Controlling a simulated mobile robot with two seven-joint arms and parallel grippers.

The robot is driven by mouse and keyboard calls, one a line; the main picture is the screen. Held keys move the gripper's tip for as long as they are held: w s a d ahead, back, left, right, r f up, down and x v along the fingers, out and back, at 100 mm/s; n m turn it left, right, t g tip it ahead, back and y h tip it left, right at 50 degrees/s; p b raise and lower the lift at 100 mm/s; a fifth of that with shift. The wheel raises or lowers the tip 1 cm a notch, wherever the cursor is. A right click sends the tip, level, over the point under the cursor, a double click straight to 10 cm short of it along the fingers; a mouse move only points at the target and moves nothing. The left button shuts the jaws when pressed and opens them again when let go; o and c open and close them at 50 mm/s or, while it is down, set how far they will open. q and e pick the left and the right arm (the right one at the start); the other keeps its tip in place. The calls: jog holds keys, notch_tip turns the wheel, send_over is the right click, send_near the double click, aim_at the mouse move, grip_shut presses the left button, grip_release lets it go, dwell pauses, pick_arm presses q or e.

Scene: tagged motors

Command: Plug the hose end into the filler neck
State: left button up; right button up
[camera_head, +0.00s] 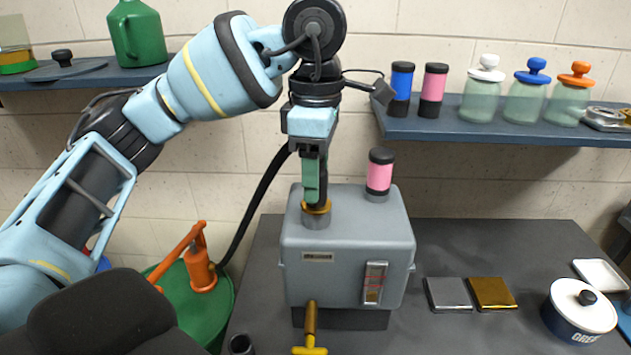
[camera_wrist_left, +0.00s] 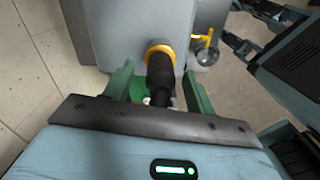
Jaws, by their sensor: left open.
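The black hose end (camera_wrist_left: 160,80) stands upright at the filler neck (camera_head: 316,222), a short grey tube on top of the grey metal housing (camera_head: 347,240). A brass-yellow ring (camera_head: 317,206) sits where the two meet; it also shows in the left wrist view (camera_wrist_left: 160,51). How deep the hose end sits is hidden. My left gripper (camera_head: 315,190) is above the neck, pointing down. Its green fingers are apart on either side of the hose end in the left wrist view. The black hose (camera_head: 262,195) runs down left to an orange pump (camera_head: 200,270). My right gripper is not seen.
A pink-and-black cylinder (camera_head: 380,175) stands on the housing, right of the neck. A yellow-handled tap (camera_head: 310,330) juts from its front. A green drum (camera_head: 215,305) is left. Silver (camera_head: 448,295) and gold (camera_head: 492,294) boxes and a lidded pot (camera_head: 578,312) are right.

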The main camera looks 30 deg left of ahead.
pick_arm(q)
notch_tip(320, 180, up, 6)
jog(key=shift+f+p, duration=0.25)
jog(key=shift+p, duration=0.25)
